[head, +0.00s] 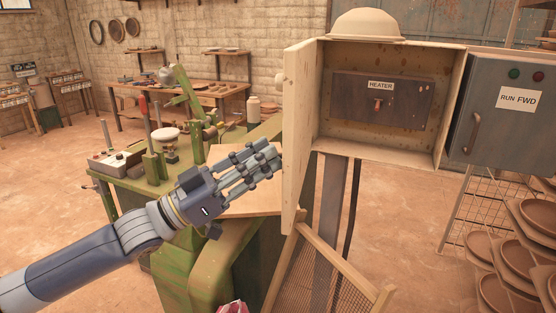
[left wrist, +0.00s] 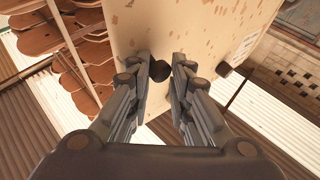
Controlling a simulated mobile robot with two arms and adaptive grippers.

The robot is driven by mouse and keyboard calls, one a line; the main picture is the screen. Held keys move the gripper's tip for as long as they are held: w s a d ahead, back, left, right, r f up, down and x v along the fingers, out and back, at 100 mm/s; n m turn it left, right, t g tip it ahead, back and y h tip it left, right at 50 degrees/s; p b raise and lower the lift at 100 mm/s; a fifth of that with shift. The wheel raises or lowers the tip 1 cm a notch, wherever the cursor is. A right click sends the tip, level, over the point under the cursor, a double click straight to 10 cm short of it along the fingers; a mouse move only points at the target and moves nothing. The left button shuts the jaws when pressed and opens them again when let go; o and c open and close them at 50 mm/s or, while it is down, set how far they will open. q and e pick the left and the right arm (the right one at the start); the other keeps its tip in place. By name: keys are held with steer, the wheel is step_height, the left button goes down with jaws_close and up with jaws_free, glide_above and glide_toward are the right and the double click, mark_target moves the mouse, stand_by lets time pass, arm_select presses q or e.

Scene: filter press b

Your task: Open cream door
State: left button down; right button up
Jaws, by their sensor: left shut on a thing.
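The cream door (head: 302,140) belongs to a cream box (head: 455,100) and stands swung open towards me on the box's left side. Inside the box is a dark panel (head: 380,101) labelled HEATER with a small switch. My left gripper (head: 277,158) is at the lower outer face of the door. In the left wrist view my left gripper (left wrist: 160,74) is shut on a dark knob (left wrist: 159,70) on the chipped cream door face (left wrist: 190,25). A second dark knob (left wrist: 225,69) sits farther right there. My right gripper is not in view.
A grey box (head: 500,125) marked RUN FWD is right of the cream box. A cream dome (head: 365,23) sits on top. A green machine (head: 130,185) stands left, and a wooden mesh frame (head: 320,270) leans below. Racked brown dishes (head: 525,252) are at lower right.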

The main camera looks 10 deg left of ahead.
arm_select(q)
steer(key=w+a+r+p, duration=0.1)
steer(key=a, duration=0.6)
steer(key=shift+w+m+g, duration=0.25)
steer(key=shift+m+g, duration=0.05)
steer(key=shift+g, duration=0.1)
steer(key=shift+r, duration=0.1)
steer(key=c, duration=1.7)
jaws_free()
steer(key=shift+o, duration=1.1)
steer(key=shift+w+d+h, duration=0.1)
steer(key=shift+w+h, duration=0.15)
steer(key=shift+h, duration=0.15)
steer(key=shift+w+d, duration=0.15)
steer(key=shift+d, duration=0.05)
steer(key=shift+a+f, duration=0.1)
steer(key=shift+f, duration=0.1)
